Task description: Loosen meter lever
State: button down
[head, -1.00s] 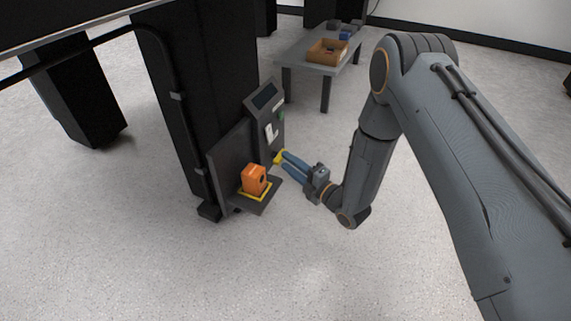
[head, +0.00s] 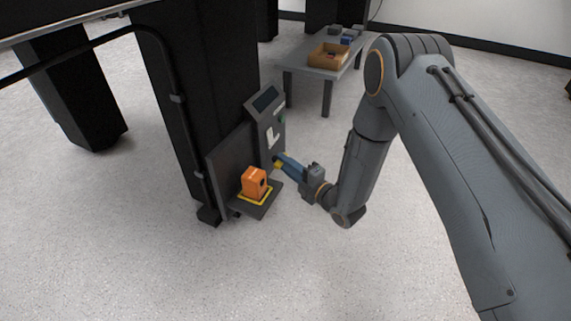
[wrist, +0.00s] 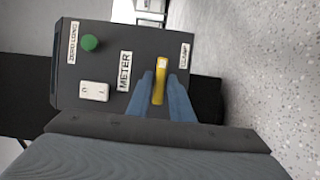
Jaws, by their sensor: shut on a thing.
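The meter lever is a yellow handle (wrist: 160,82) beside a "CLAMP" label on the dark meter box (wrist: 118,50). In the wrist view my gripper (wrist: 161,90) has its two blue fingers on either side of the lever, shut on it. In the head view my gripper (head: 281,161) reaches the lower front of the meter box (head: 266,118), with a bit of yellow (head: 277,164) at the fingertips. The fingers hide part of the lever.
An orange block-shaped device (head: 254,182) sits on a small yellow-edged shelf (head: 262,207) close to my gripper. The box face carries a green button (wrist: 89,42) and a white switch (wrist: 94,91). A table (head: 307,72) with a cardboard box stands behind. The floor is clear.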

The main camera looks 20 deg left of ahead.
jog(key=shift+r, duration=0.1)
jog(key=shift+w+d+r+m+g+h+p, duration=0.1)
jog(key=shift+m+g+h+p, duration=0.35)
jog(key=shift+m+g+p, duration=1.3)
jog(key=shift+w+a+r+m+g+h+p, duration=0.15)
jog(key=shift+m+g+h+p, duration=0.35)
jog(key=shift+m+p, duration=1.45)
jog(key=shift+w+d+f+m+g+h+p, duration=0.25)
jog(key=shift+m+g+p, duration=0.8)
jog(key=shift+m, duration=1.75)
jog(key=shift+s+a+r, duration=0.15)
jog(key=shift+r, duration=0.1)
jog(key=c, duration=1.8)
grip_release()
jog(key=shift+o, duration=0.2)
jog(key=p+v, duration=0.2)
jog(key=v, duration=0.5)
jog(key=shift+d+r+p, duration=0.2)
jog(key=shift+d+p, duration=0.15)
jog(key=shift+p, duration=0.05)
